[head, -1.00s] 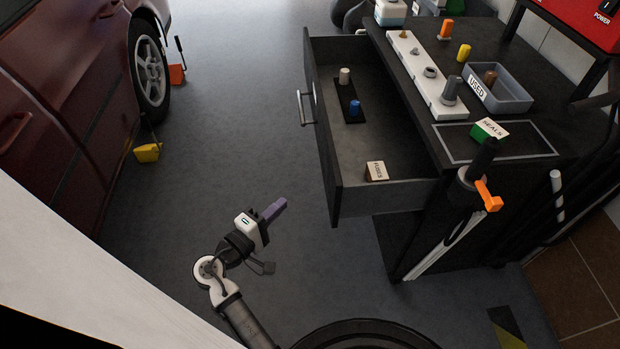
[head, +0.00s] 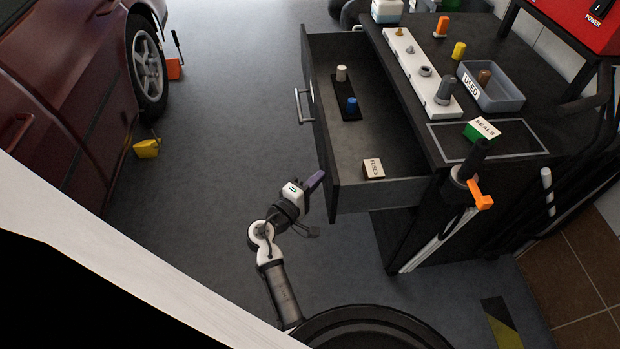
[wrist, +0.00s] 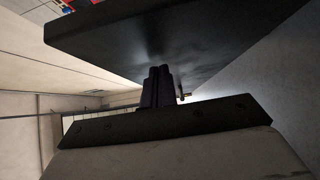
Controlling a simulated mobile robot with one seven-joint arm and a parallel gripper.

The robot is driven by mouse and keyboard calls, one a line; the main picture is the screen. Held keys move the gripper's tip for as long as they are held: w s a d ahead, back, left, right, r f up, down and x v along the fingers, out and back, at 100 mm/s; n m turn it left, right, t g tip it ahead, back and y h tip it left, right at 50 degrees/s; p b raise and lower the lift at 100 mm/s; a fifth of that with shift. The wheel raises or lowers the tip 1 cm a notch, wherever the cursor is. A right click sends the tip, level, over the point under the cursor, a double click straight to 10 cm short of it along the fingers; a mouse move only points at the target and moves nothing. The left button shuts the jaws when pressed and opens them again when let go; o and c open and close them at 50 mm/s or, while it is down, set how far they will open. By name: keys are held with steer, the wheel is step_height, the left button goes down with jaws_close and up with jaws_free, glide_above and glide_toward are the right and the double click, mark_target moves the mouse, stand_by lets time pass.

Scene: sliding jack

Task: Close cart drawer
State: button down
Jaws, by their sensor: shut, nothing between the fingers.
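The black cart (head: 560,110) stands at the right in the head view. Its drawer (head: 385,192) is pulled well out to the left. The drawer front (head: 318,130) carries a silver bar handle (head: 302,106) on its outer face. My gripper (head: 316,181) is shut and empty, its purple fingertips close to the near lower end of the drawer front. In the wrist view the shut fingers (wrist: 157,84) point at a dark panel (wrist: 180,45), which looks like the drawer front. I cannot tell whether they touch it.
In the drawer lie a FUSES box (head: 373,168) and a dark strip (head: 346,98) with two small knobs. A white rail, a USED bin (head: 492,92) and a SEALS box (head: 482,130) are on the cart top.

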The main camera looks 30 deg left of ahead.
steer(key=w+d, duration=0.4)
steer(key=d, duration=0.2)
steer(key=w+d, duration=0.5)
steer(key=d, duration=0.2)
steer(key=w+d, duration=0.4)
steer(key=d, duration=0.3)
steer(key=shift+w+d, duration=0.1)
steer(key=shift+w, duration=0.2)
steer(key=shift+w+d+r, duration=0.1)
steer(key=shift+w+d, duration=0.05)
steer(key=shift+d, duration=0.15)
steer(key=shift+d, duration=0.15)
